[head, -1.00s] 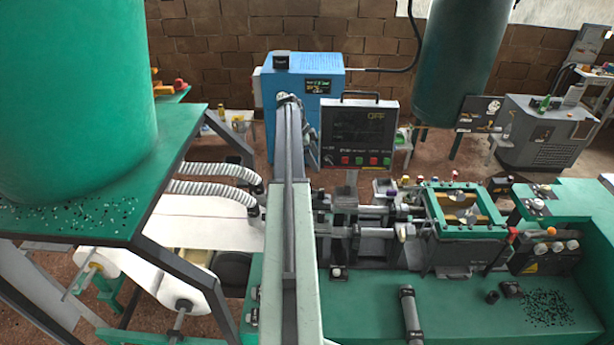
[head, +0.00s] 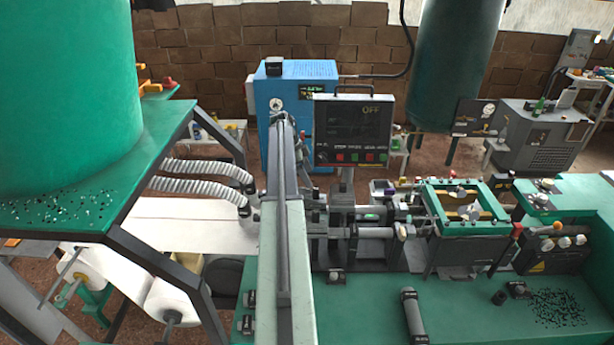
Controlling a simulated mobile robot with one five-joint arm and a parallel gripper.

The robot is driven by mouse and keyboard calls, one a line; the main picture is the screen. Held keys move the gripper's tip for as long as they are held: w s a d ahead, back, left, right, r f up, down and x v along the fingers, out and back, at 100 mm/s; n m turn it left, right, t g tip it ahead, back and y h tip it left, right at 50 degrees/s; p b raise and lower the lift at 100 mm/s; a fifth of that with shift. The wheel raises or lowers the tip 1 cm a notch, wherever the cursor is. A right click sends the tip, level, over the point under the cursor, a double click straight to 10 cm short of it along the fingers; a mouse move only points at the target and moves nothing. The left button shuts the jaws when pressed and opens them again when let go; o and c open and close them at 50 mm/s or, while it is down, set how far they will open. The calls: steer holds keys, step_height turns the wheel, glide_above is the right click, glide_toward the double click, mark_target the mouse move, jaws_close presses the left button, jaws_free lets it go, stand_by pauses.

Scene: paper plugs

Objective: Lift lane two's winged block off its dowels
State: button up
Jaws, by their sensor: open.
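I cannot see my gripper in the head view. A green rectangular frame (head: 468,229) on the bench at the right holds a few small grey wing-shaped pieces (head: 468,212) over a tan inner part. They are too small for me to single out lane two's block with certainty. Dowels under them cannot be made out. Nothing is seen touching these pieces. Several coloured knobs stand around the frame, and grey rods (head: 376,233) lead to it from the left.
A control panel (head: 352,133) stands behind the rods, with a blue cabinet (head: 300,100) farther back. A large green drum (head: 65,100) fills the left.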

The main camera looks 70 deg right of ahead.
mark_target(318, 195)
steer(key=b+x, duration=1)
steer(key=x, duration=0.1)
steer(key=shift+w+f, duration=0.1)
steer(key=shift+d+f+b, duration=0.1)
steer(key=shift+f+b, duration=0.2)
steer(key=shift+s+r, duration=0.1)
steer(key=shift+s, duration=0.15)
steer(key=c, duration=1.7)
